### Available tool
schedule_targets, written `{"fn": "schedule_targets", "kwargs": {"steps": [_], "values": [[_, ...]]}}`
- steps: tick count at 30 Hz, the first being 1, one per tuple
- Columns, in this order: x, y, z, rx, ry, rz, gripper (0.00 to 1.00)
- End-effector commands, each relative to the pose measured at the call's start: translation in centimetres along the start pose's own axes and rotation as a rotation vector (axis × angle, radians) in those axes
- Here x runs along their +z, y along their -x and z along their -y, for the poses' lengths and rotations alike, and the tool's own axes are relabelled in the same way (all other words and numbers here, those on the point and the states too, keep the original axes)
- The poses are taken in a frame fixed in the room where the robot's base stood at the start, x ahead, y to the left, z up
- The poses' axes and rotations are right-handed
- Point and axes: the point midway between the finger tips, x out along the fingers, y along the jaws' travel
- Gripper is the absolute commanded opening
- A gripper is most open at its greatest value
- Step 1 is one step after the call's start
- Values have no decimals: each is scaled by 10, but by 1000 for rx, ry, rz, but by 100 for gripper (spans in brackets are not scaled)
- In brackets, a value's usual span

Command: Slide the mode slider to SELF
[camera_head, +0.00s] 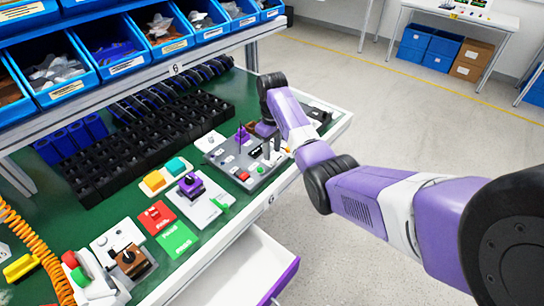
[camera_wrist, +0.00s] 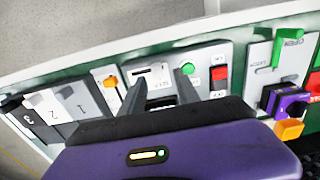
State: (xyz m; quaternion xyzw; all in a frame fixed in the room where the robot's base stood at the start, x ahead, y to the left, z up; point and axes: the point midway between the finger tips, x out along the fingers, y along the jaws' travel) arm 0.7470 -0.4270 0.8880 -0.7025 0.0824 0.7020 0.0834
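The grey control panel (camera_head: 232,160) lies on the green bench, with a red button and a green button near its front edge. In the wrist view the panel (camera_wrist: 205,57) shows the green button (camera_wrist: 190,72), the red button (camera_wrist: 219,75) and a pale slider plate (camera_wrist: 150,73) with a dark slot. My gripper (camera_wrist: 160,91) is over this plate, its two grey fingers apart with nothing seen clamped between them. Small lettering between the fingers is too blurred to read. The slider's knob is not clearly seen. In the head view my gripper (camera_head: 265,150) is low over the panel.
A purple-knobbed switch (camera_head: 192,184) stands on a plate left of the panel. An orange button (camera_wrist: 110,82) and grey numbered switches (camera_wrist: 78,105) lie on the other side. Black racks (camera_head: 150,145) and blue bins line the back. An open drawer (camera_head: 245,265) juts out in front.

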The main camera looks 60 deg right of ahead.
Motion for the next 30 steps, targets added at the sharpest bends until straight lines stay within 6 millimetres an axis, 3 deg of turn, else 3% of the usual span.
{"fn": "schedule_targets", "kwargs": {"steps": [3,9,30], "values": [[-1,18,0,1,1,-3,38],[0,37,1,1,1,0,38],[-2,39,0,5,-12,-9,38]]}}
